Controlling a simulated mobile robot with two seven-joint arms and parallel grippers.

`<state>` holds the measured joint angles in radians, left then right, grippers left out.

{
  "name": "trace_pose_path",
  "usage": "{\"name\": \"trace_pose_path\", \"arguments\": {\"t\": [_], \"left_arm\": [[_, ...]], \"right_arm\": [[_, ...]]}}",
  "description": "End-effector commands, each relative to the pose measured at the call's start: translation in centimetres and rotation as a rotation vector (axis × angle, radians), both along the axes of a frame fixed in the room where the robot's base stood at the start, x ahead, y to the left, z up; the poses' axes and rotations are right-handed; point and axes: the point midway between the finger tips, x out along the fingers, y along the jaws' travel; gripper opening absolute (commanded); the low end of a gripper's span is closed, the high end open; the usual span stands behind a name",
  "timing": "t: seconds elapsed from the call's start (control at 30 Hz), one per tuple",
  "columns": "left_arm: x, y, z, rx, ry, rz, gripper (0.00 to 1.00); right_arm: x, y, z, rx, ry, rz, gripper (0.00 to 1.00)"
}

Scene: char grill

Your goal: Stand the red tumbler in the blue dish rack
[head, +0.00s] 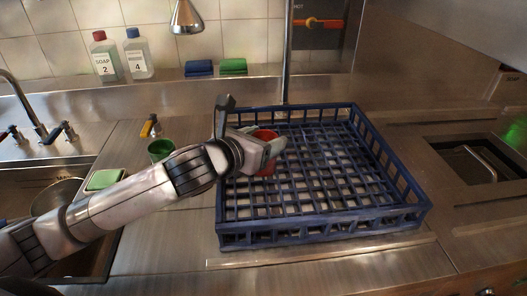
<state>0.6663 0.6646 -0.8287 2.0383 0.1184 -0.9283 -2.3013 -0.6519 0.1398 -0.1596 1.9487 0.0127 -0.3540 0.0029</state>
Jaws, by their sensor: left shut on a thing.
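The red tumbler (265,135) shows in the head view at the left part of the blue dish rack (325,222). My left gripper (272,148) is shut on the tumbler, and its fingers and wrist hide much of it. The tumbler is over or inside the rack's left side. I cannot tell whether its base touches the rack's grid floor. The rack is a low open crate with slatted walls, and its middle and right show empty. My right gripper is not in view.
A green cup (160,150) stands on the counter left of the rack, near my left arm. A sink with a metal bowl (58,196) and a green sponge (104,180) is at the left. Soap bottles (139,54) and folded cloths (233,67) sit on the back ledge.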

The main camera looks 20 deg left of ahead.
Motion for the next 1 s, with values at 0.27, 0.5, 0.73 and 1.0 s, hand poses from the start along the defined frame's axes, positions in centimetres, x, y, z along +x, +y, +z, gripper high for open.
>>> {"name": "trace_pose_path", "arguments": {"t": [0.27, 0.5, 0.73, 1.0], "left_arm": [[0.0, 0.0, -3.0, -0.001, 0.0, -0.001, 0.29], [0.0, 0.0, -3.1, 0.0, 0.001, 0.0, 0.29], [0.0, 0.0, -3.3, 0.0, 0.002, 0.0, 0.86], [0.0, 0.0, -2.9, -0.001, 0.0, 0.0, 0.86]], "right_arm": [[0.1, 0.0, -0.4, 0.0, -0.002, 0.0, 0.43], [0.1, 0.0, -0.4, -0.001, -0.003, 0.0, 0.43], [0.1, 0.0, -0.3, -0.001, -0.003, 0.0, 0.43], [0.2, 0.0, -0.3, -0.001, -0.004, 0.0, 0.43]]}}
